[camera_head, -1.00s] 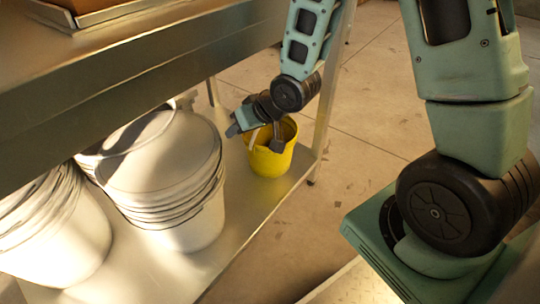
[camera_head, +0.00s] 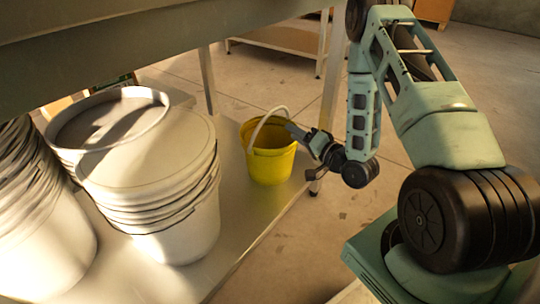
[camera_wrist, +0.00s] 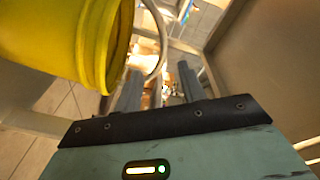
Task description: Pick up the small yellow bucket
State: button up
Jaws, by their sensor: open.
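The small yellow bucket (camera_head: 270,165) stands upright on the metal lower shelf, near its right end, with its pale handle (camera_head: 262,122) raised above the rim. My gripper (camera_head: 298,150) is open at the bucket's right side, close to its rim. In the wrist view the bucket (camera_wrist: 75,40) fills the upper left. The handle (camera_wrist: 160,35) curves down past the two open fingers (camera_wrist: 160,85). I cannot tell whether the handle lies between the fingers or just beyond them. Nothing is clearly held.
Stacks of large white buckets (camera_head: 160,190) stand left of the yellow bucket on the shelf (camera_head: 235,225). The table top (camera_head: 120,45) overhangs them. A table leg (camera_head: 333,75) rises behind my gripper. Open floor (camera_head: 330,235) lies to the right.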

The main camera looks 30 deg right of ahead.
jog(key=w+a+b, duration=0.3)
jog(key=w+b, duration=0.2)
jog(key=w, duration=0.8)
jog(key=shift+w+r+b, duration=0.25)
jog(key=shift+w+b, duration=0.05)
jog(key=shift+c, duration=0.3)
